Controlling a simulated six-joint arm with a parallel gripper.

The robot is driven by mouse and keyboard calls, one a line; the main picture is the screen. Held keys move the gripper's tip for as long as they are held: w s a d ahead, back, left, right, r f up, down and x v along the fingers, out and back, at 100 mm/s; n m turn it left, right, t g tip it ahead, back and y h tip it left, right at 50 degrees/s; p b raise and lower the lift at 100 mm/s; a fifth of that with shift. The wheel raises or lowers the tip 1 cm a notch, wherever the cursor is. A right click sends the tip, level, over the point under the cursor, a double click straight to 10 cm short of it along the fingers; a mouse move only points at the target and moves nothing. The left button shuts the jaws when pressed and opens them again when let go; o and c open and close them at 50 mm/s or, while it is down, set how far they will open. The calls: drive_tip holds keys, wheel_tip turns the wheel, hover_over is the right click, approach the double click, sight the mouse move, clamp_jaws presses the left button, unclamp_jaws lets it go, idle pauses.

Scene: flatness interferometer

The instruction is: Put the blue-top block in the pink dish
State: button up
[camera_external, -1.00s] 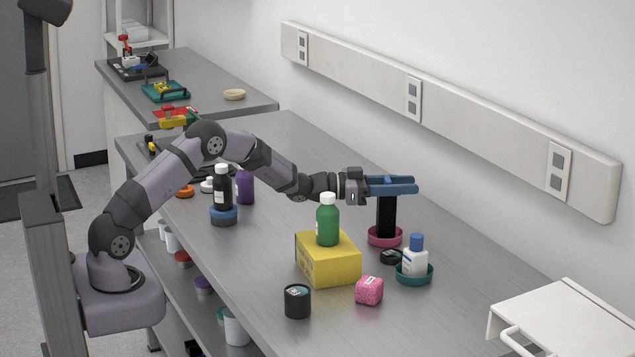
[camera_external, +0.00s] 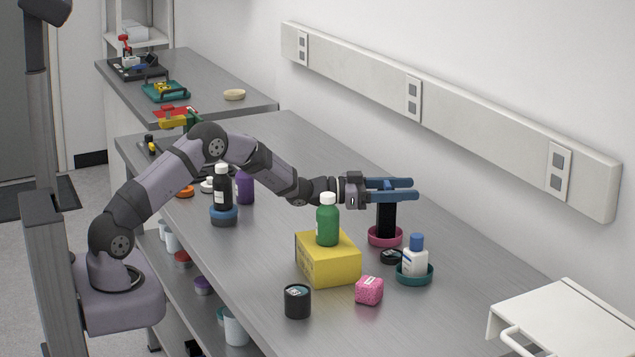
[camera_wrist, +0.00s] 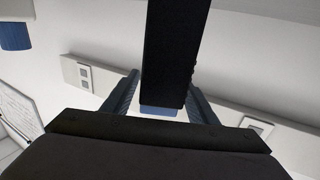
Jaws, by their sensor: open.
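The blue-top block (camera_external: 386,218) is tall and black and stands upright in the pink dish (camera_external: 372,240). My gripper (camera_external: 412,189) is level at the block's upper end, open, with one blue finger on each side of it. In the wrist view the picture is upside down, and the block (camera_wrist: 172,55) hangs between the fingers with its blue top (camera_wrist: 158,111) at the lower end. Gaps show between the block and both fingers there.
A white bottle with a blue cap (camera_external: 415,261) stands in a teal dish (camera_external: 427,277) nearby. A black lid-like item (camera_external: 390,257) lies close to the pink dish. A green bottle (camera_external: 327,224) stands on a yellow box (camera_external: 330,262), near my forearm. A pink block (camera_external: 369,291) is in front.

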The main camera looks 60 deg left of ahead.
drive_tip(key=b+v, duration=0.3)
drive_tip(key=v, duration=0.9)
drive_tip(key=shift+r, duration=0.15)
